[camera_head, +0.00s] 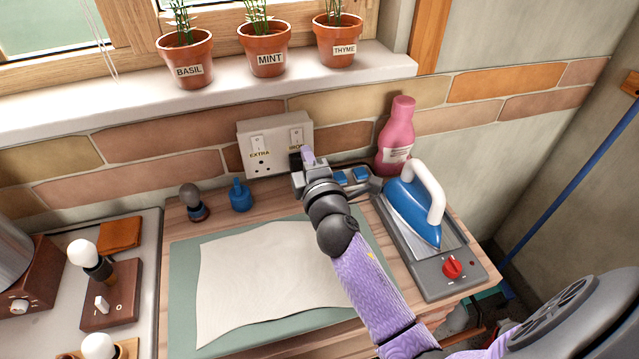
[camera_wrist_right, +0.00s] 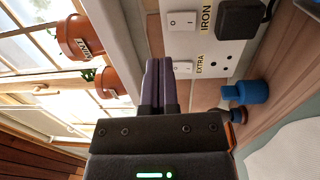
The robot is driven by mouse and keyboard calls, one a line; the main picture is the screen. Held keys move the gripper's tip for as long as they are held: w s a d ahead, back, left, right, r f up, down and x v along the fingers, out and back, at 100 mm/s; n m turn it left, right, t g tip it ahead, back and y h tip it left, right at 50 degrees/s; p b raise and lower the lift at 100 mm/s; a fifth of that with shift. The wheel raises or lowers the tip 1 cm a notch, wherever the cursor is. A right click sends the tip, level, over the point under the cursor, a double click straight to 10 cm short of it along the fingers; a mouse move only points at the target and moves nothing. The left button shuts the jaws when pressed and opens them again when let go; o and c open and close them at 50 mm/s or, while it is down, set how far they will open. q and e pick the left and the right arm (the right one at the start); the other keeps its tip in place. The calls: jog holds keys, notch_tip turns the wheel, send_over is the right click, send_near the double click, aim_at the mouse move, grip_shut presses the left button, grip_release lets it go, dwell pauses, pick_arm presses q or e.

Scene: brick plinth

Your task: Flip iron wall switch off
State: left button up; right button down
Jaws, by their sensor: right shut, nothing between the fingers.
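The white double wall socket (camera_head: 275,150) is on the brick wall below the sill. Its left switch (camera_head: 257,143) is labelled EXTRA, and its right switch (camera_head: 295,136) is the iron one. In the wrist view the iron switch (camera_wrist_right: 182,19) is marked 0 and I beside the word IRON. I cannot tell which way it is tipped. A black plug (camera_wrist_right: 245,18) sits in the iron socket. My right gripper (camera_head: 308,157) is shut and empty, in front of the socket's right part, hiding some of its label. Its fingers also show in the wrist view (camera_wrist_right: 160,62). Contact cannot be told.
A blue iron (camera_head: 411,212) rests on its grey stand at the right. A pink bottle (camera_head: 396,138) stands right of the socket. A blue bottle (camera_head: 240,195) and a small dark-knobbed object (camera_head: 193,202) stand left. Potted herbs (camera_head: 266,48) line the sill above.

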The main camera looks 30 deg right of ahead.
pick_arm(q)
jog(key=shift+w+d+r+p, duration=0.25)
jog(key=shift+w+r+p, duration=0.1)
jog(key=shift+w+r, duration=0.25)
pick_arm(e)
jog(key=v, duration=0.7)
jog(key=shift+r, duration=0.5)
